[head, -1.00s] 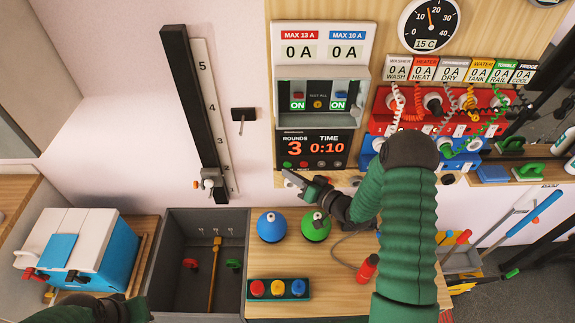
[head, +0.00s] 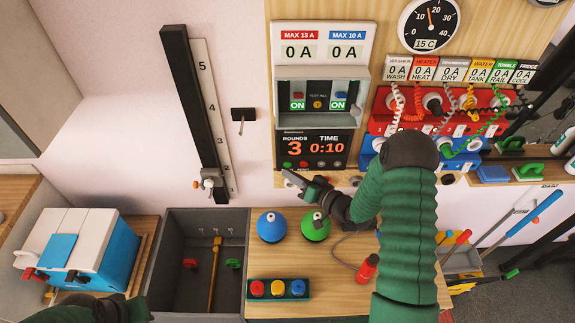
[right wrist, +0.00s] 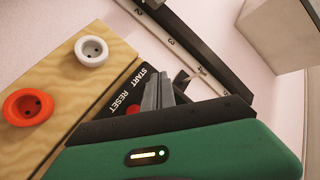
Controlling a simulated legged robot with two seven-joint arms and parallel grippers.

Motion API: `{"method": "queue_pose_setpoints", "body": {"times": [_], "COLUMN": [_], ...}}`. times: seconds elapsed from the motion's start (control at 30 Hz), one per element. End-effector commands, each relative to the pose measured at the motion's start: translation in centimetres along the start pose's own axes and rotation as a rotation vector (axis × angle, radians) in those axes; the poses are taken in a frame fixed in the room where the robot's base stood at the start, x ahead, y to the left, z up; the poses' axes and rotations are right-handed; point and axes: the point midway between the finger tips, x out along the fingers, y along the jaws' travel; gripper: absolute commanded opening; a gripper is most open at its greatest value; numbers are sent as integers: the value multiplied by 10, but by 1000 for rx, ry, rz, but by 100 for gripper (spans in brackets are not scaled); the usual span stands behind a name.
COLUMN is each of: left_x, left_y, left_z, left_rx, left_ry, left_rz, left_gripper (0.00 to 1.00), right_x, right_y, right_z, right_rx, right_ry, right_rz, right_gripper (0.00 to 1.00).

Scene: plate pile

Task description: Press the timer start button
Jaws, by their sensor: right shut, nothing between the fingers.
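The timer (head: 313,147) is a black panel reading ROUNDS 3 and TIME 0:10, with a row of small buttons along its bottom edge. My right gripper (head: 288,177) is shut and empty, its tip just below the green button (head: 287,164) at the left end of that row. In the right wrist view the closed fingers (right wrist: 163,96) lie beside the START label (right wrist: 149,80) and hide the button there. The red button (right wrist: 133,109) by RESET is partly covered. I cannot tell whether the tip touches the panel.
A breaker box (head: 320,88) with two ON switches is above the timer. A blue dome (head: 271,227) and a green dome (head: 315,226) stand on the bench below my right gripper. A grey bin (head: 165,262) is left of them. Coiled cords plug in at right.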

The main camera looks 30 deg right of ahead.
Motion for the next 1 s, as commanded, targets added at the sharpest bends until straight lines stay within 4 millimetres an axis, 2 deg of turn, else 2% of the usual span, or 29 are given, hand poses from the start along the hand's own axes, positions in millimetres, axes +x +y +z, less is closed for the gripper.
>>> {"method": "queue_pose_setpoints", "body": {"times": [1.0], "left_x": [2], "left_y": [0], "left_z": [0], "left_rx": [0], "left_ry": [0], "left_rz": [0], "left_gripper": [0], "right_x": [8], "right_y": [5], "right_z": [-7], "right_rx": [0], "right_ry": [0], "right_rz": [0], "right_gripper": [0]}}
